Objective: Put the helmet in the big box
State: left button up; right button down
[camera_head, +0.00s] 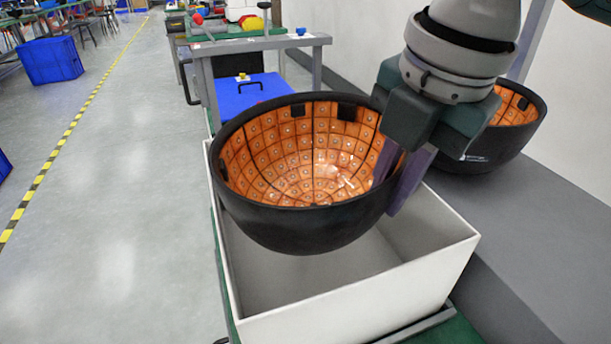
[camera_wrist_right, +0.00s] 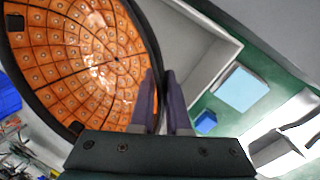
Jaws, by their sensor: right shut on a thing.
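A black helmet (camera_head: 300,222) with an orange tiled inside hangs with its open side up over the big white box (camera_head: 365,304). My right gripper (camera_head: 401,182) is shut on the helmet's right rim. In the right wrist view the two fingers (camera_wrist_right: 161,105) pinch the rim of the helmet (camera_wrist_right: 85,60), and the box (camera_wrist_right: 205,45) shows behind. The box's visible inside is empty, but the helmet hides part of it. A second black helmet (camera_head: 490,148) sits on the grey surface to the right. My left gripper is not in view.
A grey ledge (camera_head: 545,225) runs along the wall at the right. A blue case (camera_head: 250,92) lies behind the box near a green-topped table (camera_head: 255,43). The floor (camera_head: 110,200) at left is clear, with a yellow-black line.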

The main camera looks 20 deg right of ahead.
jog(key=x, duration=0.3)
jog(key=s+b+x, duration=0.1)
jog(key=x, duration=0.2)
jog(key=s+x, duration=0.1)
jog(key=x, duration=0.2)
jog(key=shift+d+f+b, duration=0.15)
jog(key=shift+f+b, duration=0.15)
jog(key=shift+f, duration=0.2)
jog(key=c, duration=0.9)
grip_release()
jog(key=p+v, duration=0.3)
jog(key=v, duration=0.9)
